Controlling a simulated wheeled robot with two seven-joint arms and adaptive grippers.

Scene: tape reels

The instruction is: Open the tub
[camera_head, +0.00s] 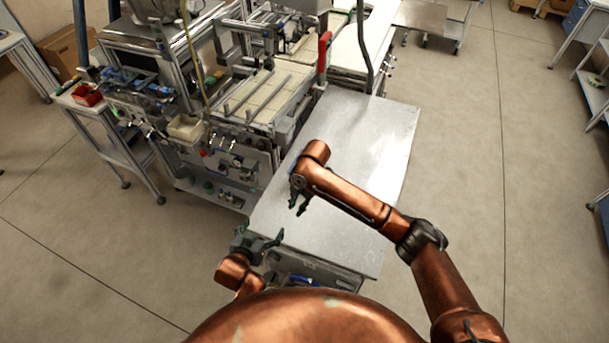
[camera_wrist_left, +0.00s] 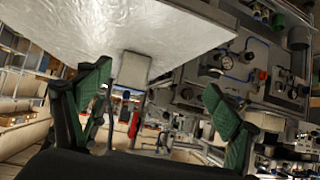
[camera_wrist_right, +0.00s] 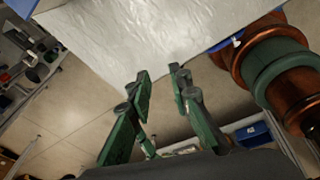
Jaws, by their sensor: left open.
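I cannot make out a tub with certainty in any view. The metal tabletop (camera_head: 345,150) in front of me is bare. My left gripper (camera_head: 260,238) is open and empty at the table's near left corner; its green fingers stand wide apart in the left wrist view (camera_wrist_left: 158,90). My right gripper (camera_head: 298,204) is above the near left part of the tabletop, pointing down. In the right wrist view (camera_wrist_right: 162,80) its fingertips are a small gap apart with nothing between them.
A machine bench with a slatted bed (camera_head: 265,97) stands beyond the table on the left, with a beige bin (camera_head: 185,128) on its front. A red box (camera_head: 88,95) sits on a side table at far left. The floor to the right (camera_head: 460,170) is clear.

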